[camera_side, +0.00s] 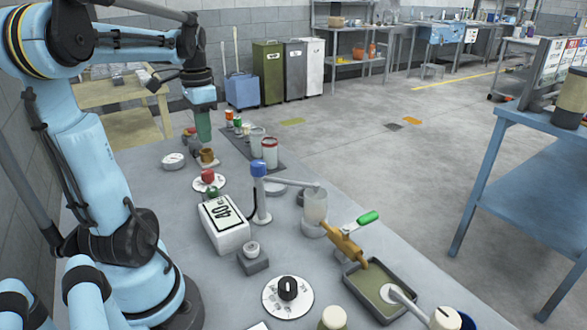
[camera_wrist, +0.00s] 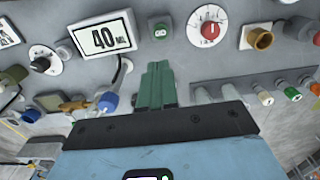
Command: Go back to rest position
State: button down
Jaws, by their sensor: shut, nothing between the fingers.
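My gripper (camera_side: 204,137) is shut and empty, with its green fingers pressed together and pointing down. I cannot tell the exact gap. In the wrist view the shut green fingers of my gripper (camera_wrist: 159,66) stand in the middle, with nothing held.
White and red-lidded canisters (camera_side: 269,153) stand right of my gripper.

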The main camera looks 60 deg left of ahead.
jog(key=w+d+t+y, duration=0.1)
jog(key=w+d, duration=0.2)
jog(key=w+d+t+y, duration=0.1)
jog(key=w+d, duration=0.2)
jog(key=d, duration=0.1)
jog(key=w+d+m+t+y, duration=0.1)
jog(key=w+d, duration=0.2)
jog(key=shift+d+f+t, duration=0.2)
jog(key=shift+d+t, duration=0.2)
jog(key=d+f+n+t+h, duration=0.1)
jog(key=d+f+t+h, duration=0.1)
jog(key=d, duration=1.3)
notch_tip(320, 180, down, 2)
jog(key=shift+s+d+f+t+h, duration=0.15)
jog(key=shift+d+t+h, duration=0.25)
jog(key=shift+t, duration=0.4)
jog(key=c, duration=1.8)
grip_release()
jog(key=shift+a, duration=0.1)
